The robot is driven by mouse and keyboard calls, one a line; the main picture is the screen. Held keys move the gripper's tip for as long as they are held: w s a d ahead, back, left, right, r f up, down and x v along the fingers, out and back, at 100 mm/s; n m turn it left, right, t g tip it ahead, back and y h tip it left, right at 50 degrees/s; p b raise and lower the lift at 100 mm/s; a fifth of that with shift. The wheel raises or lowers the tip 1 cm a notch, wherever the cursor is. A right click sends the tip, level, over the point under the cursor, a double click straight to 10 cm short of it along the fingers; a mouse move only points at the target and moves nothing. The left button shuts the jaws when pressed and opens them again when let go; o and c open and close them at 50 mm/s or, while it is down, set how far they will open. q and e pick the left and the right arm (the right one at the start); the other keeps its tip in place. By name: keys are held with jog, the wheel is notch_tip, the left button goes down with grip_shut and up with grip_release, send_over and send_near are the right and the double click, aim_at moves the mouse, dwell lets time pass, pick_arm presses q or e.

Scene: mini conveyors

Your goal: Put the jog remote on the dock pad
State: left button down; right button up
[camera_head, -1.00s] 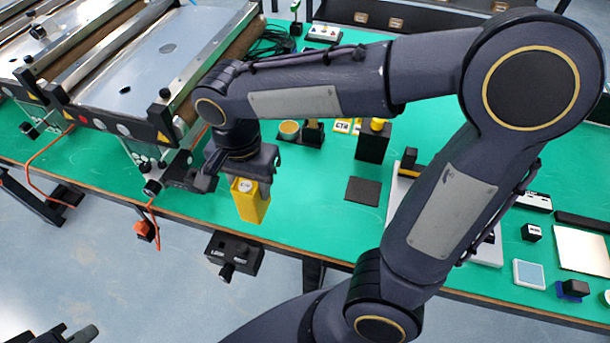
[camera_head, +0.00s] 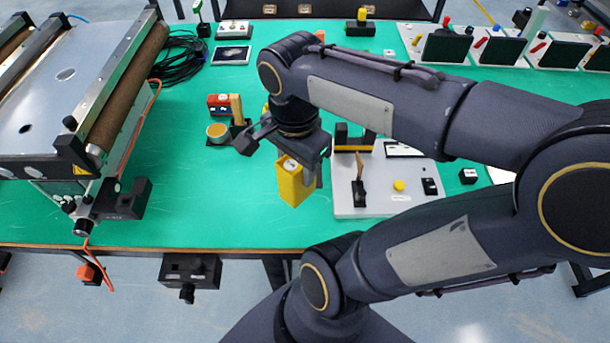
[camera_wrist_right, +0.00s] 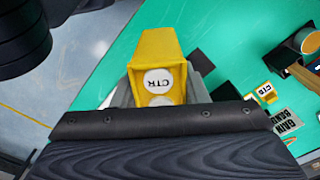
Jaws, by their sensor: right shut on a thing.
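The jog remote, a yellow block with a round white label (camera_head: 291,180), is held by my right gripper (camera_head: 302,172), which is shut on it. It hangs tilted above the green table, just left of a white panel. In the right wrist view the remote (camera_wrist_right: 158,75) shows a "CTR" label between the fingers. A flat dark square (camera_wrist_right: 237,62), which looks like the dock pad, lies apart to the right of the remote in that view. In the head view my gripper and the remote hide that spot. My left gripper is not in view.
The white panel (camera_head: 400,205) with a black lever and yellow button stands right of the remote. A round orange-topped holder (camera_head: 217,132) sits to the left, with the conveyor (camera_head: 75,100) beyond. A yellow "CTR" tag (camera_wrist_right: 266,92) lies on the table (camera_head: 235,225).

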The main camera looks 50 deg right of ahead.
jog(key=shift+s+d, duration=0.2)
jog(key=shift+s, duration=0.05)
jog(key=shift+w+d+f+m, duration=0.1)
jog(key=shift+d+f+m, duration=0.05)
jog(key=shift+d+m, duration=0.15)
jog(key=shift+w+d+f, duration=1.35)
jog(key=shift+d+f, duration=0.4)
jog(key=shift+f, duration=0.35)
jog(key=shift+w+d+f, duration=1.35)
jog(key=shift+d+f, duration=0.45)
jog(key=shift+f, duration=0.35)
jog(key=shift+w+d+f, duration=1.35)
jog(key=shift+d+f, duration=0.4)
jog(key=shift+f, duration=0.35)
jog(key=shift+f, duration=0.15)
jog(key=o, duration=1.2)
